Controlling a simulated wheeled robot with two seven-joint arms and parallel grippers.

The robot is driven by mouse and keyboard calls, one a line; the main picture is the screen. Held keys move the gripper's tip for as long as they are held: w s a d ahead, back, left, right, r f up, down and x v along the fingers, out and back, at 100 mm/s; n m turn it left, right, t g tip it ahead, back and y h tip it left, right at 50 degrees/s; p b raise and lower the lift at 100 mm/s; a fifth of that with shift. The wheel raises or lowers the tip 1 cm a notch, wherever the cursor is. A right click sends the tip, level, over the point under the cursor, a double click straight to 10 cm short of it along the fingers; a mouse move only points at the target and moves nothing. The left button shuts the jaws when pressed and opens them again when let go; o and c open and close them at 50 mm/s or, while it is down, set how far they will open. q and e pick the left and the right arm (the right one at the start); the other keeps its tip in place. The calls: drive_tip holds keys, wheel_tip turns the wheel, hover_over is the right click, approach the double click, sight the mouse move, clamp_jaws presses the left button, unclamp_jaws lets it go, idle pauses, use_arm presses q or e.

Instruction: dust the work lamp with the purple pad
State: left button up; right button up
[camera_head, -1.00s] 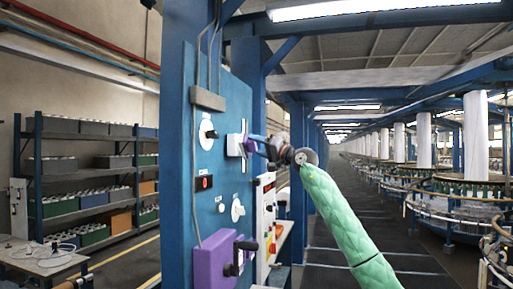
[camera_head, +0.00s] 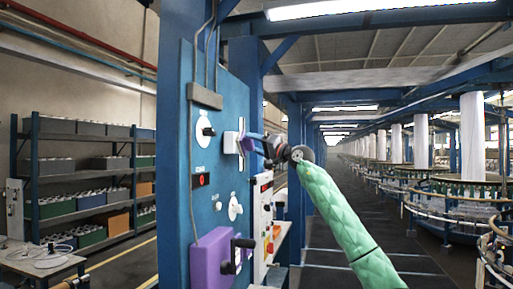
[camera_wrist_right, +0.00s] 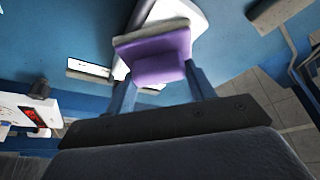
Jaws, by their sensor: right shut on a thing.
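The purple pad (camera_wrist_right: 158,60) has a pale layer on its far side. It also shows small in the head view (camera_head: 248,143). My right gripper (camera_wrist_right: 162,88) is shut on the pad, one finger at each side; in the head view the gripper (camera_head: 258,144) is up at the blue panel. A white fixture on the panel (camera_head: 231,143), which looks to be the work lamp, is right behind the pad. In the right wrist view the white fixture (camera_wrist_right: 180,12) is partly hidden by the pad. They look close to touching, but I cannot tell contact. My left gripper is not in view.
The blue panel (camera_head: 213,185) carries white knobs, a red-lit switch (camera_head: 201,180) and a purple box with a black handle (camera_head: 211,262). A white control box (camera_head: 263,228) stands right of it. Shelves of bins (camera_head: 75,170) are at left; an open aisle (camera_head: 345,200) is at right.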

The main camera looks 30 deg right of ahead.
drive_tip(key=shift+s+a+b, duration=0.9)
drive_tip(key=shift+s+a, duration=0.8)
drive_tip(key=shift+a, duration=0.25)
drive_tip(key=shift+d, duration=0.1)
drive_tip(key=s+d+b, duration=0.1)
drive_tip(key=s+d, duration=0.1)
drive_tip(key=s+d+b, duration=0.1)
drive_tip(key=s+b, duration=0.1)
drive_tip(key=shift+s+d, duration=0.25)
drive_tip(key=shift+d, duration=0.15)
drive_tip(key=shift+s, duration=0.1)
drive_tip(key=shift+s+d+b, duration=0.75)
drive_tip(key=shift+s+d, duration=0.25)
drive_tip(key=shift+s, duration=0.05)
